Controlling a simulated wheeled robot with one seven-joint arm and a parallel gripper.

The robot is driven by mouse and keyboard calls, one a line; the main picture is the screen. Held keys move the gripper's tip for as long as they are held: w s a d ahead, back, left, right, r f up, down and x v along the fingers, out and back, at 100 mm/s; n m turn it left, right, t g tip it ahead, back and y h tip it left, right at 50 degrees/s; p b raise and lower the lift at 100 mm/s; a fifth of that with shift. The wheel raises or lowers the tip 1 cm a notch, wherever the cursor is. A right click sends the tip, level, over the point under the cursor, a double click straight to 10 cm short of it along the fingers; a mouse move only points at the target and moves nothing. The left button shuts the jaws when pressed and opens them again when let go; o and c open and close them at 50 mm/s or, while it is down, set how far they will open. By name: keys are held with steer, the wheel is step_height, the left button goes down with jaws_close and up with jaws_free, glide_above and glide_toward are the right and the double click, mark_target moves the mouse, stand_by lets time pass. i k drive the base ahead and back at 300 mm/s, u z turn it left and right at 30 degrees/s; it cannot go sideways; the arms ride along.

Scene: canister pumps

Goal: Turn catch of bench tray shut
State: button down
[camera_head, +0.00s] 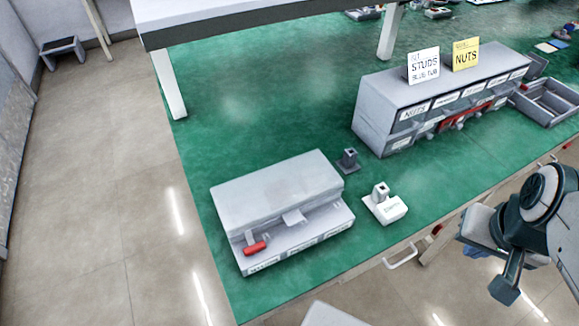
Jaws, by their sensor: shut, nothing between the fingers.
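A grey box with a closed-looking sloped lid (275,190), which I take to be the bench tray, sits on the green bench top at its near left. A catch with a red grip (256,248) is at the left of its front, lying roughly along the front edge. A small grey tab (294,217) is at the middle of the front. White labels run along the front; their text is too small to read. My gripper (505,291) is at the lower right, pointing down beyond the bench edge, shut and empty, far from the catch.
A white labelled block with a post (386,206) and a dark post (348,160) stand right of the box. A drawer cabinet (440,90) with STUDS and NUTS cards stands behind. An open grey tray (550,100) is at right. The bench's left part is clear.

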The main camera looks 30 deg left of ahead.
mark_target(255, 248)
steer(key=z, duration=0.2)
steer(key=k, duration=1.2)
steer(key=u, duration=0.8)
steer(key=i, duration=0.5)
steer(key=u, duration=0.05)
